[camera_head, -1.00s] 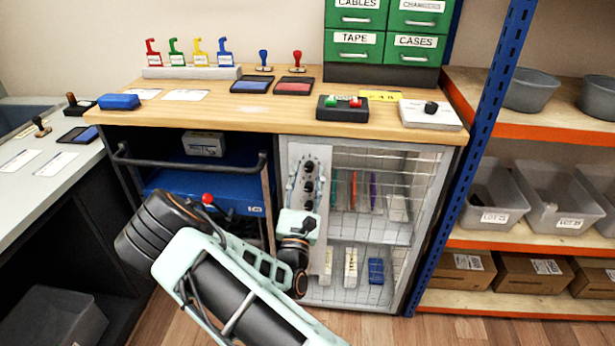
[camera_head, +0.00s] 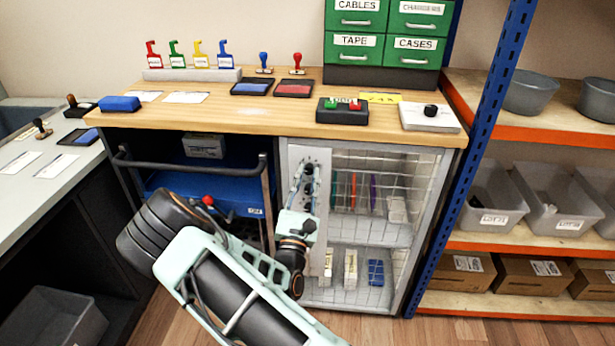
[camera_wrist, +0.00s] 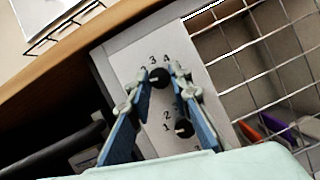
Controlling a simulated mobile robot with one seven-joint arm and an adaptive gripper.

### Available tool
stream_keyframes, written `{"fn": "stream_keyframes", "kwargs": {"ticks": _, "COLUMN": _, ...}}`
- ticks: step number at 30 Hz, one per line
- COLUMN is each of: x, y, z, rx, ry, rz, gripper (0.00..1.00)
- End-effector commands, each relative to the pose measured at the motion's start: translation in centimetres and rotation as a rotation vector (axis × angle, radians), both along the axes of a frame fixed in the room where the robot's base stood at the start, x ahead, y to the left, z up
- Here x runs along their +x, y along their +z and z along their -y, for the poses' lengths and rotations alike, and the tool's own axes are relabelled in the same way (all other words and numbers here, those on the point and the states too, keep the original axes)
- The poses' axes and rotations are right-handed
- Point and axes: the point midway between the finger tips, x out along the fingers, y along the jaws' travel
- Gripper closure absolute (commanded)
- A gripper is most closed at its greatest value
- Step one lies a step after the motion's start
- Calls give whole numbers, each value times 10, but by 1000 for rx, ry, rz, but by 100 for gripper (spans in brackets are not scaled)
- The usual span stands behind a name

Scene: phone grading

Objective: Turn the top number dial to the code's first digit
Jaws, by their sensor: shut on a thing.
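A pale dial panel (camera_head: 324,158) stands on the left of the wire-fronted cabinet. It carries black number dials in a column. In the wrist view the top dial (camera_wrist: 158,77) sits between the two fingertips of my gripper (camera_wrist: 157,76), which is shut on it. Digits 3 and 4 show above this dial; part of its scale is hidden by the fingers. A lower dial (camera_wrist: 183,128) shows between the fingers, with 1 and 2 beside it. In the head view my gripper (camera_head: 306,174) covers part of the panel. A yellow label (camera_head: 382,98) lies on the bench; its digits are blurred.
The wire door (camera_head: 375,160) is right beside the panel, with phones and boxes behind it. The wooden bench top (camera_head: 215,114) overhangs above. A black cart handle (camera_head: 190,163) is left of my wrist. A blue shelf post (camera_head: 480,135) stands at the right.

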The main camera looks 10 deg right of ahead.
Motion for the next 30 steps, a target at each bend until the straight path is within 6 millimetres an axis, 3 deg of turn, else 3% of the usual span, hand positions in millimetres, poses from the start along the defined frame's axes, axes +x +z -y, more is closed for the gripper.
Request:
{"fn": "stream_keyframes", "kwargs": {"ticks": 18, "x": 1, "y": 2, "z": -3, "rx": 433, "ry": 0, "rz": 139, "gripper": 100}}
{"fn": "stream_keyframes", "kwargs": {"ticks": 30, "x": 1, "y": 2, "z": -4, "rx": 584, "ry": 1, "rz": 188, "gripper": 100}}
